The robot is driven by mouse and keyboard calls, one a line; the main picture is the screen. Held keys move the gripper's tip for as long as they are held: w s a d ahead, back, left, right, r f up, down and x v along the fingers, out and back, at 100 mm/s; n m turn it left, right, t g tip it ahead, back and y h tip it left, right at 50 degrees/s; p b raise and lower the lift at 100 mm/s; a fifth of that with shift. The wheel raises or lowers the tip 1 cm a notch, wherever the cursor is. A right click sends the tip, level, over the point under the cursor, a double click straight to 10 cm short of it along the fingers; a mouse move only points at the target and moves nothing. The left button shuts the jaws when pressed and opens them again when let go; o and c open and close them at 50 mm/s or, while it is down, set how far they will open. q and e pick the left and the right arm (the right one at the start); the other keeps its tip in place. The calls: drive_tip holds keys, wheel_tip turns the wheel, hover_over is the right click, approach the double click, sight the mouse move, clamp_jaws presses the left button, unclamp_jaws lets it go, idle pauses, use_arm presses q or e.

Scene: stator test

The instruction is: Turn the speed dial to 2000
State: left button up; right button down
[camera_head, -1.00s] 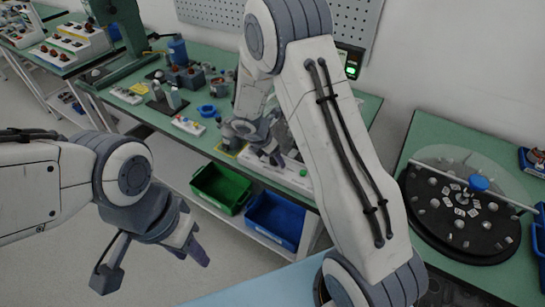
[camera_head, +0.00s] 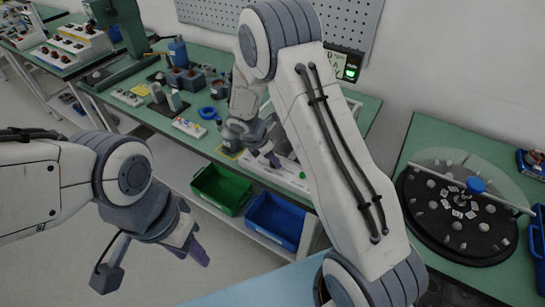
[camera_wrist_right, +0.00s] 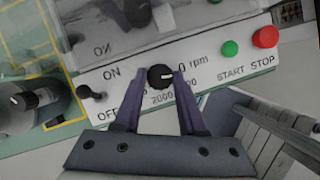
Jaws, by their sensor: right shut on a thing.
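The black speed dial (camera_wrist_right: 160,77) sits on a white panel (camera_wrist_right: 213,58) in the right wrist view, between the purple fingers of my right gripper (camera_wrist_right: 160,80). The fingers are shut on it from both sides. Its white mark points to the right. The labels "2000" and "rpm" show around it, partly covered by the fingers. In the head view my right gripper (camera_head: 268,153) is at the panel on the green bench, and the dial is hidden there. My left gripper (camera_head: 194,247) hangs over the floor, away from the bench; its jaw opening is unclear.
A black toggle (camera_wrist_right: 87,91) with ON and OFF labels is left of the dial. A green START button (camera_wrist_right: 229,48) and a red STOP button (camera_wrist_right: 265,37) are to the right. Green (camera_head: 218,189) and blue (camera_head: 272,220) bins sit below the bench edge.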

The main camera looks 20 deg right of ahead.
drive_tip(key=m+g+p, duration=0.1)
drive_tip(key=m, duration=0.2)
drive_tip(key=shift+w+r, duration=0.1)
drive_tip(key=shift+w, duration=0.05)
drive_tip(key=m+g, duration=0.1)
drive_tip(key=m, duration=0.1)
drive_tip(key=shift+w+m+p, duration=0.1)
drive_tip(key=shift+m+p, duration=0.2)
drive_tip(key=m+g, duration=0.1)
drive_tip(key=m, duration=0.1)
drive_tip(key=m+g, duration=0.1)
drive_tip(key=m, duration=0.2)
drive_tip(key=shift+w+m+y, duration=0.15)
drive_tip(key=shift+m+y, duration=0.15)
drive_tip(key=shift+y, duration=0.1)
drive_tip(key=shift+c, duration=2.3)
unclamp_jaws()
